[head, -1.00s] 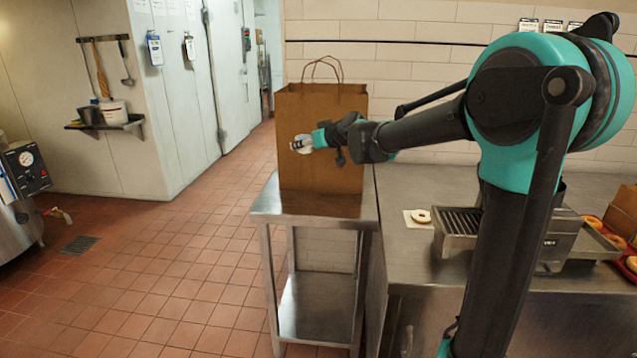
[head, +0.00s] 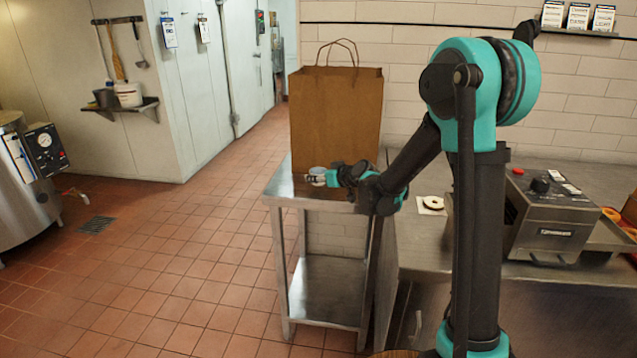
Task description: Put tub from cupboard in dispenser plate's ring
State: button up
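My gripper (head: 316,178) is low over the front of the small steel side table (head: 285,190), in front of the paper bag, pointing left. A small pale, whitish piece shows at its fingertips. It is too small to tell whether this is a held tub or part of the fingers, or whether the fingers are open or shut. I cannot tell if it touches the tabletop.
A tall brown paper bag (head: 335,115) stands on the side table, close behind my gripper. The tiled floor at left is clear.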

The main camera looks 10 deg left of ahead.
jog(key=shift+f, duration=1.1)
jog(key=shift+f, duration=0.15)
jog(key=o, duration=0.8)
